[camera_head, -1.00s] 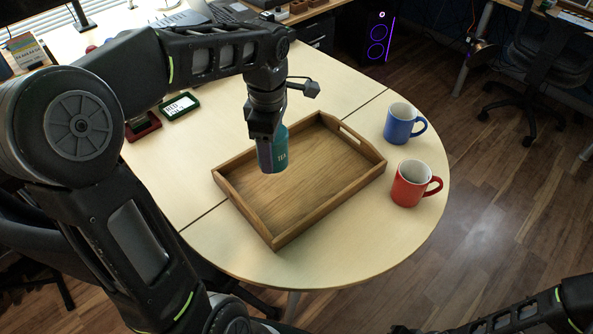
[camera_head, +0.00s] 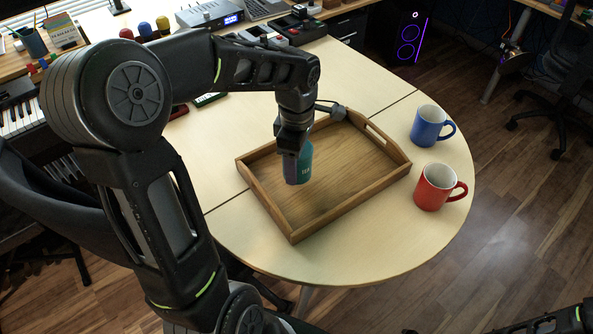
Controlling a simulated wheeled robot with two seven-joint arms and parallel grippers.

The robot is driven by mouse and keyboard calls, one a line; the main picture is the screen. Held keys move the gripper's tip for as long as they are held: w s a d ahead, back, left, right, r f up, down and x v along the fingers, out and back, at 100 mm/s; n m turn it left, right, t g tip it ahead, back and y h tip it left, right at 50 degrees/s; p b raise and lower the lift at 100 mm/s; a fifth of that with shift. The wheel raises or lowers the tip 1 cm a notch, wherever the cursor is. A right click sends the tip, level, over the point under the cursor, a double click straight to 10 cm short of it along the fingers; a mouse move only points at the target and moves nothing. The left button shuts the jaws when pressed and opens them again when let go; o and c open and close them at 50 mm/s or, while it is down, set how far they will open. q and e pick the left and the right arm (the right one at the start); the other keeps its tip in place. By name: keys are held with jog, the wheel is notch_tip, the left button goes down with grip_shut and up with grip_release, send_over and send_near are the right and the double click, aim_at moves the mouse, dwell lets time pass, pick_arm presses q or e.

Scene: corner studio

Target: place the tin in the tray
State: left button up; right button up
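A teal and purple tin (camera_head: 303,168) with "TEA" lettering is upright in my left gripper (camera_head: 294,150), whose arm comes in from the left. The gripper is shut on its upper part and hides some of it. The tin is over the left part of the wooden tray (camera_head: 340,208); whether its base touches the tray floor I cannot tell. The tray lies on the round table end and is otherwise empty. My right gripper is not in view; only part of an arm shows at the bottom right.
A blue mug (camera_head: 428,128) and a red mug (camera_head: 434,187) stand on the table right of the tray. A green-edged box (camera_head: 209,99) lies behind my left arm. The table front is clear.

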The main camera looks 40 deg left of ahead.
pick_arm(q)
jog(key=shift+f, duration=1.8)
jog(key=shift+f, duration=0.15)
jog(key=o, duration=1.4)
jog(key=shift+c, duration=0.2)
notch_tip(320, 180, up, 12)
jog(key=shift+r+p, duration=0.2)
jog(key=shift+p, duration=0.2)
